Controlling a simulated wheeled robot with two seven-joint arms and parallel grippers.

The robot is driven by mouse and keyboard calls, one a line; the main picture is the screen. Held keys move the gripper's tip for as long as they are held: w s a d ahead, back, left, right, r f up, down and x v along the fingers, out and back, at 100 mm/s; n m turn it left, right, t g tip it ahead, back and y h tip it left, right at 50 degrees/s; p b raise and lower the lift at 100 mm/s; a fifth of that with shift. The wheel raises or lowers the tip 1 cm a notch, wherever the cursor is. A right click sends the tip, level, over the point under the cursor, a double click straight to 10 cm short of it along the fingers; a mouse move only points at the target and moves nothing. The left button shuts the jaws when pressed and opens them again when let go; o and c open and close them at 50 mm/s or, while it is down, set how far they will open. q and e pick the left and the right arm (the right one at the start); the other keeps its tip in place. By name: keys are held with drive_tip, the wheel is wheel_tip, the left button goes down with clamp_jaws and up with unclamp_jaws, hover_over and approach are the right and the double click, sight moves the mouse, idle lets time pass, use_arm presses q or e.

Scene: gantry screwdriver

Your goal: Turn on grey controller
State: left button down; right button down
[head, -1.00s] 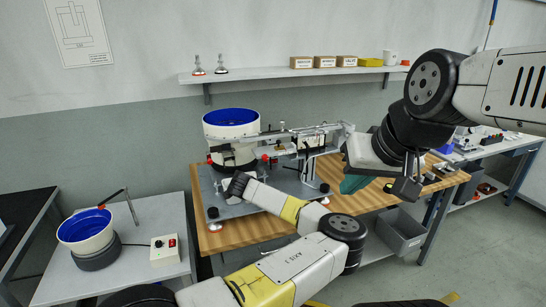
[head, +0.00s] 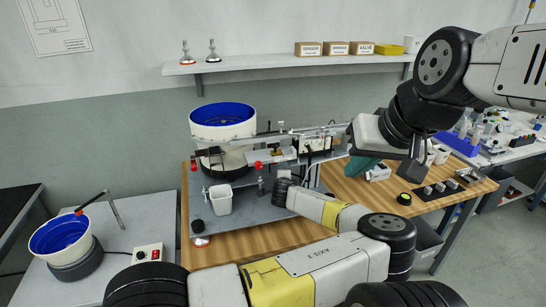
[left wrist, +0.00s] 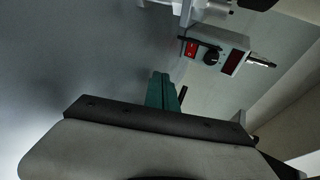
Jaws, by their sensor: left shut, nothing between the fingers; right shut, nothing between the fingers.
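The grey controller (left wrist: 216,50) shows in the left wrist view, upper right: a small grey box with a red rocker switch (left wrist: 191,48), a black knob (left wrist: 212,57) and a dark red panel. I cannot make out the switch's position. My left gripper (left wrist: 161,78) has its teal fingers together and empty, below and left of the box and apart from it in the picture. In the head view the left fingers are hidden beyond my wrist. My right gripper (head: 362,168) is shut and empty, raised over the wooden bench.
A cream control box (head: 148,256) with a red switch stands on the left table beside a blue-lined bowl (head: 60,236). On the wooden bench (head: 345,190) are a larger bowl feeder (head: 223,122), a white bin (head: 220,200) and a rail assembly. A small pale box (head: 379,173) lies near my right gripper.

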sight(275, 174)
use_arm(q)
drive_tip(key=shift+w+a, duration=0.1)
drive_tip(key=shift+w+a, duration=0.6)
drive_tip(key=shift+w, duration=0.7)
drive_tip(key=shift+w+a, duration=0.6)
drive_tip(key=shift+w, duration=0.7)
drive_tip(key=shift+w+a, duration=0.6)
drive_tip(key=shift+w, duration=0.7)
drive_tip(key=shift+w+a, duration=0.15)
drive_tip(key=shift+w, duration=0.2)
drive_tip(key=shift+w+a, duration=0.2)
drive_tip(key=shift+w, duration=0.1)
drive_tip(key=shift+s+d, duration=0.1)
drive_tip(key=shift+s+d, duration=0.25)
drive_tip(key=shift+s, duration=0.35)
